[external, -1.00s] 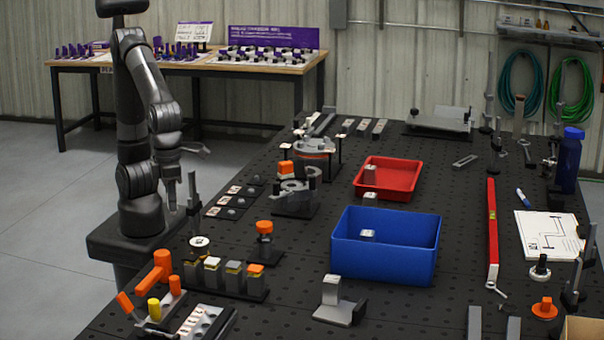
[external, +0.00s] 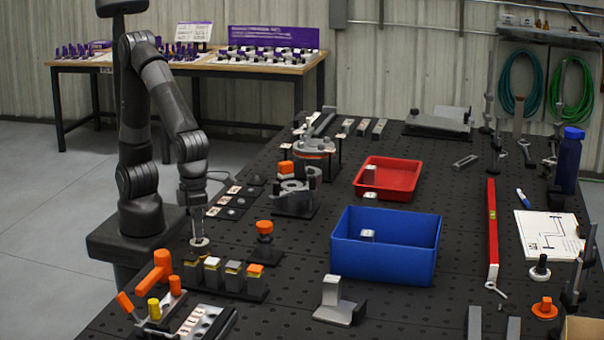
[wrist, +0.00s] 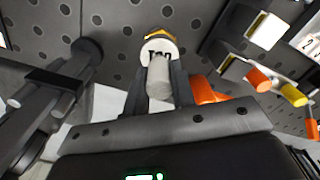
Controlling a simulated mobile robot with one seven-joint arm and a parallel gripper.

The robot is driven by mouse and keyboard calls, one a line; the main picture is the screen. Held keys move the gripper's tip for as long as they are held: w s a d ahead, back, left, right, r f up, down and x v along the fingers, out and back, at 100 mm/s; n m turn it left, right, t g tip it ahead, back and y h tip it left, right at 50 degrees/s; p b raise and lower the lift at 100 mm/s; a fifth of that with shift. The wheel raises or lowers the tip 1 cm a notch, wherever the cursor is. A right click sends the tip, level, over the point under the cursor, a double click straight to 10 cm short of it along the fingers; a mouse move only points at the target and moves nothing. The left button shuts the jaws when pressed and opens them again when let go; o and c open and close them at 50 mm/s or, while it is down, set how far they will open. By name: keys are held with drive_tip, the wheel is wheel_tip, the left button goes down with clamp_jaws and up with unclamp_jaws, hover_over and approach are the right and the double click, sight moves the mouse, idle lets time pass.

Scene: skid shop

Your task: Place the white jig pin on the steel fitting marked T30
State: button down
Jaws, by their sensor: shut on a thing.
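My gripper (wrist: 158,72) is shut on a pale cylinder that looks like the white jig pin (wrist: 158,80), between its two fingers. In the external view my gripper (external: 198,230) points down at a white disc (external: 200,243) near the left side of the table. The pin itself is too small to make out there. Whether the pin touches the T30 fitting cannot be told.
A row of blocks (external: 235,275) and an orange T-shaped handle (external: 154,270) stand close in front. An orange-capped post (external: 264,238) is to the right. A blue bin (external: 385,262) and red tray (external: 410,180) lie farther right. Dark perforated tabletop (external: 290,250) shows between them.

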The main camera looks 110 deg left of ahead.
drive_tip(key=shift+f, duration=0.1)
drive_tip(key=c, duration=1.2)
unclamp_jaws()
wheel_tip(320, 180, up, 12)
drive_tip(key=s+a+n+t, duration=0.2)
drive_tip(key=s+a+n, duration=0.3)
drive_tip(key=a+n, duration=0.8)
drive_tip(key=s+a+f+n+t, duration=0.1)
drive_tip(key=s+a+n+t, duration=0.2)
drive_tip(key=a+n, duration=1.1)
drive_tip(key=shift+s+f+n+t, duration=0.3)
drive_tip(key=shift+s+n, duration=0.6)
drive_tip(key=shift+s, duration=0.05)
